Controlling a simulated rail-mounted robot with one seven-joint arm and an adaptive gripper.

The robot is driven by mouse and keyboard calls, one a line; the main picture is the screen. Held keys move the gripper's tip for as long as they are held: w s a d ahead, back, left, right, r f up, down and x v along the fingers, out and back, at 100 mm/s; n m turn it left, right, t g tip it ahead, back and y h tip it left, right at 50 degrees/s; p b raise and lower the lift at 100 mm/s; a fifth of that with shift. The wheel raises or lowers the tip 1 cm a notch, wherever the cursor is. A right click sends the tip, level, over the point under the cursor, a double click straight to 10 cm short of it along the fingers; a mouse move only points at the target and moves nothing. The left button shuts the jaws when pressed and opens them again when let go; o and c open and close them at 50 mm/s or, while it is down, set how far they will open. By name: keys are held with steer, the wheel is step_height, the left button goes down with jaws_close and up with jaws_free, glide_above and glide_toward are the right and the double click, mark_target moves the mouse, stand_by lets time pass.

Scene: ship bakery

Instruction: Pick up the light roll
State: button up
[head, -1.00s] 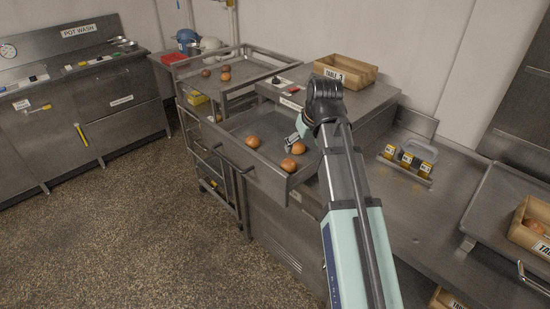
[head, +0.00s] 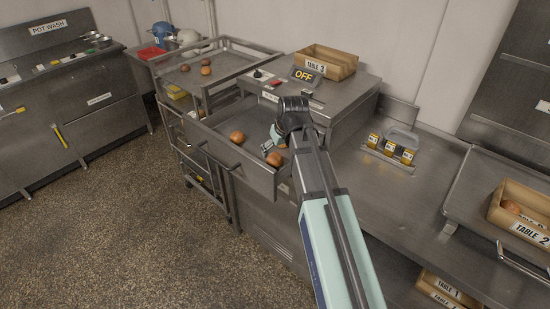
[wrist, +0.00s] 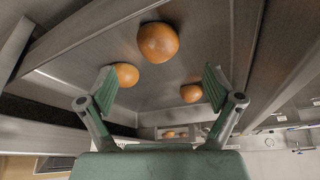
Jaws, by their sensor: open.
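Three brown rolls lie in the open metal drawer: one at the left (head: 237,137), one at the front (head: 274,159), and a third (head: 280,145) partly hidden by my arm. In the wrist view, one roll (wrist: 158,42) is at top centre and looks largest, one (wrist: 127,74) is by the left finger, and a smaller one (wrist: 191,93) is by the right finger. Their browns look alike; I cannot tell which is the light one. My gripper (wrist: 158,77) is open and empty, above the drawer among the rolls; in the head view its fingers (head: 272,138) are partly hidden by my wrist.
The drawer's front wall (head: 235,165) and sides surround the rolls. A display reading OFF (head: 303,74) and the TABLE 3 crate (head: 328,62) stand behind. A trolley (head: 190,72) with more rolls is at left. The TABLE 2 crate (head: 525,227) is at right.

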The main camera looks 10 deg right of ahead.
mark_target(276, 158)
steer(key=shift+p+x, duration=1.3)
steer(key=shift+x, duration=2.1)
steer(key=shift+d, duration=0.15)
steer(key=c, duration=1.1)
